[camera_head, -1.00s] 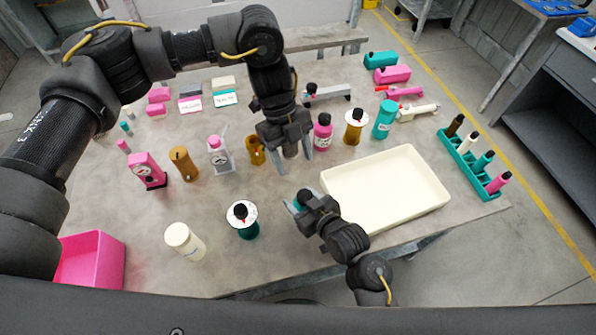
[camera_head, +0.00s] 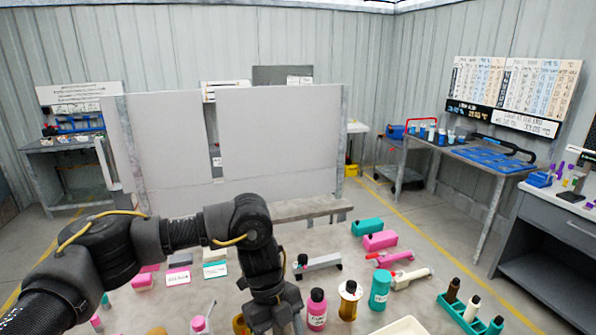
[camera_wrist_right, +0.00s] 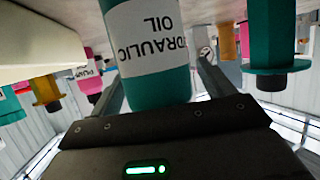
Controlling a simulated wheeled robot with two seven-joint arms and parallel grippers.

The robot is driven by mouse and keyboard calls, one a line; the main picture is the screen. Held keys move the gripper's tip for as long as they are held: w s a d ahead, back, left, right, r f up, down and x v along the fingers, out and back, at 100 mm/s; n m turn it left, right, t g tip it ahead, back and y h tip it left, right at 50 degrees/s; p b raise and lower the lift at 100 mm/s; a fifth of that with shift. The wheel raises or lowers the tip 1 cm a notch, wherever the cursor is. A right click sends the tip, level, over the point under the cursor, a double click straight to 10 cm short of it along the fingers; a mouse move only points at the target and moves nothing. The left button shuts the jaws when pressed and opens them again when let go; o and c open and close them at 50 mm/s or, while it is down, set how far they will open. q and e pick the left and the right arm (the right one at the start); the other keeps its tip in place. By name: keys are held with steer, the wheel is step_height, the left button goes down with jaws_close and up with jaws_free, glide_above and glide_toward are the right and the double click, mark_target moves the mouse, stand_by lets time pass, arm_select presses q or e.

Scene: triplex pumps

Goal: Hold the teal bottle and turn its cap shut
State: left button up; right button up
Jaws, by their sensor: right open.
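In the right wrist view, which looks upside down, a teal bottle (camera_wrist_right: 155,88) with a white label reading partly "DRAULIC OIL" stands between the two fingers of my right gripper (camera_wrist_right: 158,85). The fingers are open, one on each side of it. Its neck and cap are hidden behind the gripper body or out of frame. My right gripper is outside the head view. My left gripper (camera_head: 275,322) is at the bottom edge of the head view, its fingertips cut off.
A pink bottle (camera_head: 317,311) and an amber bottle with a white collar (camera_head: 348,302) stand right of my left gripper. A teal rack (camera_head: 462,313) holds several bottles.

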steer(key=v, duration=1.2)
steer(key=shift+s+f, duration=0.1)
steer(key=shift+s, duration=0.05)
